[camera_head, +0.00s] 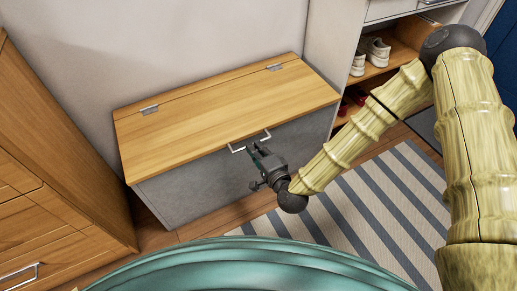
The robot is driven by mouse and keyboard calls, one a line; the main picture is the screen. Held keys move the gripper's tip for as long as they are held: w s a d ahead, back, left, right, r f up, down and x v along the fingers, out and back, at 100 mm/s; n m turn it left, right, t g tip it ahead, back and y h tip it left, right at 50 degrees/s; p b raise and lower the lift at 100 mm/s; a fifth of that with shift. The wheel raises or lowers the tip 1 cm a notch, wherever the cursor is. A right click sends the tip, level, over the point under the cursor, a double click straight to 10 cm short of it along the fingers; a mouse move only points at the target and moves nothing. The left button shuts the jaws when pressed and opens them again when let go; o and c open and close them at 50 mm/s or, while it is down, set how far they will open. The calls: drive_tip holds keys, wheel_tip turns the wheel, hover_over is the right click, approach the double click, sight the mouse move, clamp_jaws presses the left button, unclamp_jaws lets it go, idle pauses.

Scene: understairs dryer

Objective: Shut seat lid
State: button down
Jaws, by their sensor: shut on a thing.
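The seat lid (222,107) is a flat wooden board on top of a grey bench box (215,185). It lies level on the box, with two metal hinges along its back; I cannot see whether a thin gap stays under its front edge. A metal bar handle (236,149) sits at the lid's front edge. My gripper (257,147) is at the middle of this handle, in front of the box, and is shut on it. The fingertips partly hide the handle's middle.
A wooden drawer unit (60,190) stands close at the left. An open shoe cabinet (400,45) with white shoes (372,54) stands at the right, partly behind my arm. A striped rug (370,210) covers the floor in front.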

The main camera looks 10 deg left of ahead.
drive_tip(key=shift+f, duration=0.75)
drive_tip(key=c, duration=1.8)
unclamp_jaws()
drive_tip(key=shift+o, duration=1.4)
drive_tip(key=shift+a+f, duration=0.15)
drive_tip(key=shift+f, duration=0.1)
drive_tip(key=shift+w+r, duration=0.1)
drive_tip(key=shift+d, duration=0.2)
drive_tip(key=v, duration=1.2)
drive_tip(key=shift+r, duration=0.35)
drive_tip(key=shift+a, duration=0.1)
